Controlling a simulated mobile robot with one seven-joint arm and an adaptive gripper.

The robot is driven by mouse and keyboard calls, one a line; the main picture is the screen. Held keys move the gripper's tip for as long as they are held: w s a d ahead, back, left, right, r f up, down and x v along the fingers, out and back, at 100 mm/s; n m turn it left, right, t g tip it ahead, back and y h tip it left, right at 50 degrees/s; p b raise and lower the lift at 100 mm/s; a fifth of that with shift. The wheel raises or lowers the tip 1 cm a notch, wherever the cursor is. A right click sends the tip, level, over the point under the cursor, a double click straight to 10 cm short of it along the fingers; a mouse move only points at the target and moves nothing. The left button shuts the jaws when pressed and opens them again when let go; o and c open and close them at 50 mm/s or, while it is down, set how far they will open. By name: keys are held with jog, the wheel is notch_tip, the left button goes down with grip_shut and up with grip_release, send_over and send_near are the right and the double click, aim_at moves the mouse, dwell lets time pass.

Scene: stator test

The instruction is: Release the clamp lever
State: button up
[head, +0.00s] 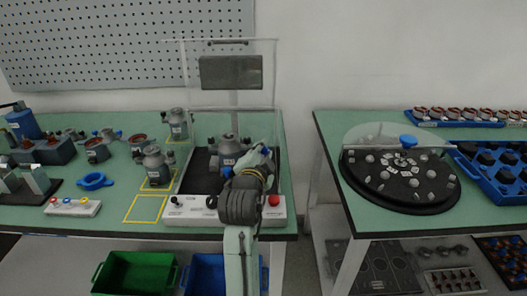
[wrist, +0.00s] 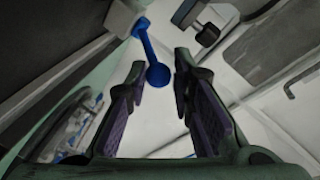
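The clamp lever (wrist: 148,42) is a blue rod with a round blue knob (wrist: 158,75), joined at its far end to a pale grey block. My gripper (wrist: 160,66) is open, with its purple-lined fingers on either side of the knob; I cannot tell whether either finger touches it. In the head view my gripper (head: 250,163) is inside the test station, in front of the grey motor unit (head: 229,148). My arm hides much of that area, and the lever is hard to make out there.
The station has a clear guard frame (head: 276,85) and a white front panel (head: 190,213) with a red button (head: 274,200). Grey motor units stand to the left, one (head: 157,165) near a yellow-outlined square. A round dark turntable (head: 400,200) is on the right table. Green (head: 135,272) and blue bins sit below.

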jog(key=o, duration=0.3)
jog(key=shift+o, duration=0.2)
jog(key=v, duration=0.7)
jog(key=shift+s+a, duration=0.1)
jog(key=shift+s, duration=0.15)
jog(key=shift+r, duration=0.1)
